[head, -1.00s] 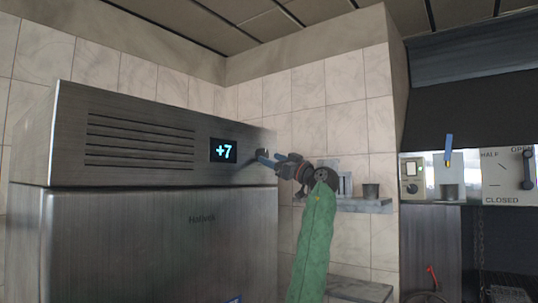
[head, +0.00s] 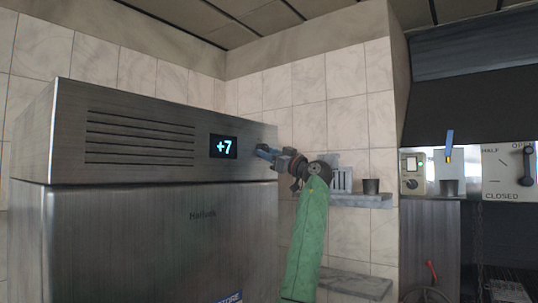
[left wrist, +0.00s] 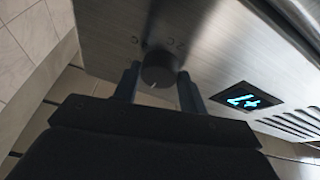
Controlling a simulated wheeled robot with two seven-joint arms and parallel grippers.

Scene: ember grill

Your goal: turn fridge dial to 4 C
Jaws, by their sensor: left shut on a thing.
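The fridge (head: 140,240) is brushed steel, and its display (head: 223,148) reads +7. In the left wrist view the display (left wrist: 249,101) appears turned over. The dark round dial (left wrist: 158,68) has a pale pointer mark and sits on the steel panel, with small markings around it that I cannot read. My left gripper (head: 264,152) is at the right end of the fridge's top panel. In the left wrist view its fingers (left wrist: 158,78) are on both sides of the dial, shut on it. In the head view the gripper mostly hides the dial. My right gripper is not in view.
A wall shelf (head: 340,199) with a dark cup (head: 371,186) is right of my left wrist. Further right are a small control box (head: 412,175) and a lever plate (head: 509,174) marked HALF, OPEN and CLOSED. Tiled wall stands behind the fridge.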

